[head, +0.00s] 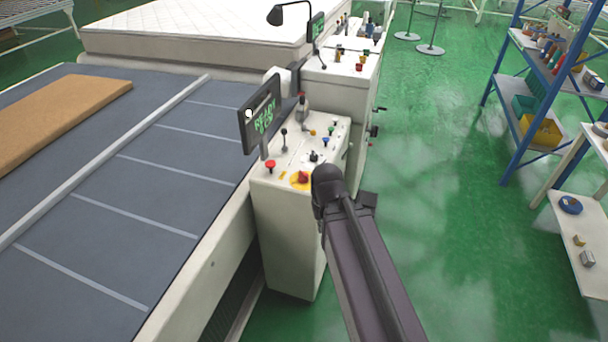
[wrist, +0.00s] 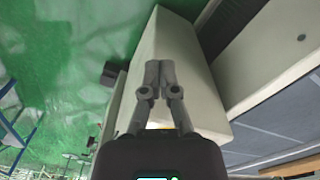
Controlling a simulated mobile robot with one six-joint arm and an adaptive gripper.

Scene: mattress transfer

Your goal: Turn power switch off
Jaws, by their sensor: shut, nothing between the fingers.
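A red rotary knob on a yellow round plate (head: 301,179), which looks like the power switch, sits at the near right corner of the sloping white control panel (head: 283,163). In the head view my dark arm reaches up to just right of it, and my gripper's fingers cannot be made out there. In the wrist view my gripper (wrist: 160,64) is shut and empty, with its two fingertips together in front of the white cabinet (wrist: 187,65).
A red mushroom button (head: 270,165), levers and small coloured buttons crowd the panel near the knob. A screen (head: 260,113) with green lettering stands behind it. A grey conveyor bed (head: 130,190) lies left. Green floor (head: 440,190) is open at right, before a blue shelf rack (head: 535,85).

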